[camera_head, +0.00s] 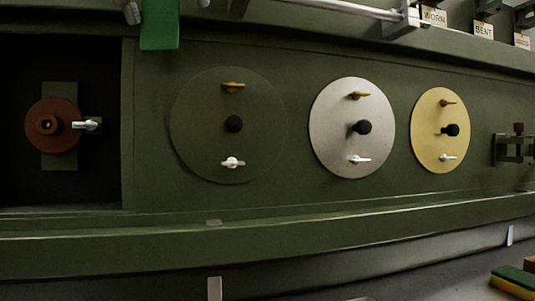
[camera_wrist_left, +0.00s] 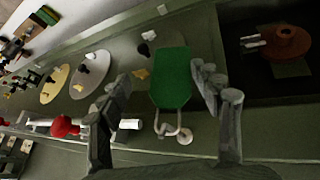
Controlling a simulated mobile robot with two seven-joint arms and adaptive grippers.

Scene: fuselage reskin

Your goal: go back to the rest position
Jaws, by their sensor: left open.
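My left gripper (camera_wrist_left: 164,78) is open, with its two grey fingers on either side of a green flat piece (camera_wrist_left: 170,80) in the left wrist view. I see dark gaps between the fingers and the piece. The piece has a pale loop (camera_wrist_left: 174,133) at its lower end in that view. In the head view, the green piece (camera_head: 159,25) hangs at the top edge in front of the panel, and fingertips of my left gripper (camera_head: 168,8) show at the frame's top. The rest of that gripper is cut off. My right gripper is in neither view.
A dark green panel carries a green disc (camera_head: 205,125), a silver disc (camera_head: 330,140) and a gold disc (camera_head: 426,130). A brown hub (camera_head: 65,109) sits in the dark opening at left. A rail (camera_head: 340,9) and tags, one reading WORN (camera_head: 433,17), are above. A ledge (camera_head: 300,225) runs below.

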